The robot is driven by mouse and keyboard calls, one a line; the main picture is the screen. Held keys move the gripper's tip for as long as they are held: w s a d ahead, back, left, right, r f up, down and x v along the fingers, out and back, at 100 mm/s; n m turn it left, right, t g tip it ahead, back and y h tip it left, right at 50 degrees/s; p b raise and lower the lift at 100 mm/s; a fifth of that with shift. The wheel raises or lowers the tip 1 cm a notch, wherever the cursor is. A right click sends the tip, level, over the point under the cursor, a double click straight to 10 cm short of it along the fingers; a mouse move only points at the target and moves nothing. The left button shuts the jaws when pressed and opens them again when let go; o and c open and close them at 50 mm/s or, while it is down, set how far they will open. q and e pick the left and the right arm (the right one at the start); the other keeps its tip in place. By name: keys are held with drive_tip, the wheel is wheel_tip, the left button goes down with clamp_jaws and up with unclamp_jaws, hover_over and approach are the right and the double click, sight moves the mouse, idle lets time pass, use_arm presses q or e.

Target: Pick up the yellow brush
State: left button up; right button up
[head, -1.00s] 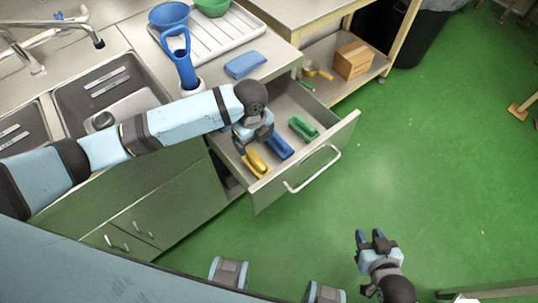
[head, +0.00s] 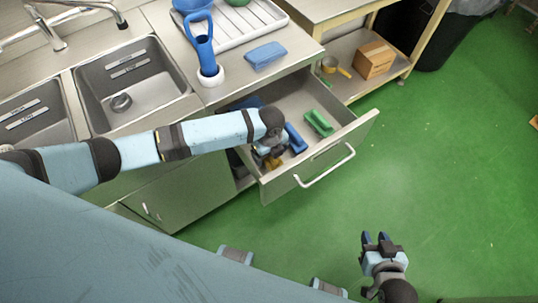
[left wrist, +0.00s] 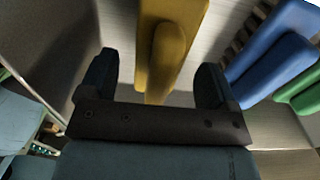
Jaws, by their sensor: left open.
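The yellow brush (head: 273,163) lies in the open drawer, mostly hidden by my left gripper in the head view. The left wrist view shows the yellow brush (left wrist: 165,45) with its handle between the two open fingers of my left gripper (left wrist: 155,85). I see a gap on each side of the handle, so the fingers do not appear to touch it. My left gripper (head: 268,153) is low inside the drawer in the head view. My right gripper (head: 376,239) is out over the green floor, its fingers apart and empty.
A blue brush (head: 295,139) and a green brush (head: 319,123) lie right of the yellow one. The drawer front (head: 320,160) and its side walls close in around my left gripper. The counter with sinks (head: 135,85) is at left.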

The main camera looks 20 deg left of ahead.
use_arm(q)
drive_tip(key=shift+f, duration=0.6)
drive_tip(key=c, duration=1.1)
drive_tip(key=shift+o, duration=0.2)
drive_tip(key=shift+r, duration=0.15)
wheel_tip(320, 180, up, 20)
drive_tip(key=shift+p, duration=0.45)
drive_tip(key=shift+o, duration=0.9)
drive_tip(key=shift+c, duration=0.2)
